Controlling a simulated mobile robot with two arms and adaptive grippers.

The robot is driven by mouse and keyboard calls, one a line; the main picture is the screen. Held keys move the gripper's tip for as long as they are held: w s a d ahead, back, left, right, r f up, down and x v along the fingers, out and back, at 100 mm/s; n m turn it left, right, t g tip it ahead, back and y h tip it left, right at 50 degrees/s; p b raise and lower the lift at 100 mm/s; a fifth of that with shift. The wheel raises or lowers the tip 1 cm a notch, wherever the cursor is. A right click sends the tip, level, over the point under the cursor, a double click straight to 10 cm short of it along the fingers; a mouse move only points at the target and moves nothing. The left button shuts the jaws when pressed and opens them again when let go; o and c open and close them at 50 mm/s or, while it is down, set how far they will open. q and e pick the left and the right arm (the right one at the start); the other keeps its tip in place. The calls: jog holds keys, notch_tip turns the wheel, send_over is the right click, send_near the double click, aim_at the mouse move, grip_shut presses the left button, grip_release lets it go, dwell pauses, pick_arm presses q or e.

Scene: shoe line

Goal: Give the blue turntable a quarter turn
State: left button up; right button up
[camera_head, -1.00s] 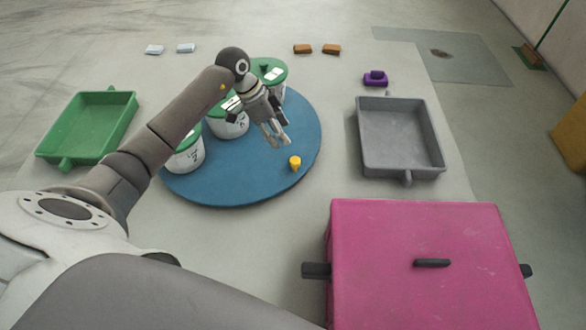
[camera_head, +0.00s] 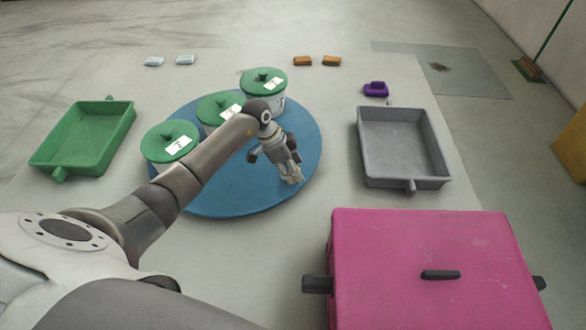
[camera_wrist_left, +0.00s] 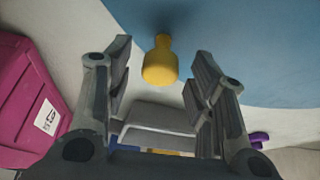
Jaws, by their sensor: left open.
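The round blue turntable (camera_head: 235,200) lies on the pale table and bears three white tubs with green lids: a left tub (camera_head: 170,142), a middle tub (camera_head: 220,107) and a far tub (camera_head: 264,82). A yellow knob stands near the turntable's rim; in the left wrist view the knob (camera_wrist_left: 160,62) sits between the spread fingers, with gaps on both sides. My left gripper (camera_head: 292,178) is open, low over the rim, and mostly covers the knob in the head view. The left gripper's fingers (camera_wrist_left: 160,85) also show in the wrist view. My right gripper is not in view.
A green tray (camera_head: 68,160) lies at the left and a grey tray (camera_head: 405,182) at the right. A magenta box (camera_head: 400,245) with a dark handle stands in front. A purple object (camera_head: 376,89) and small orange blocks (camera_head: 303,61) lie behind.

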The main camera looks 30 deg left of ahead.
pick_arm(q)
jog(key=shift+w+d+f, duration=0.1)
jog(key=shift+f, duration=0.1)
grip_shut()
dwell(0.3)
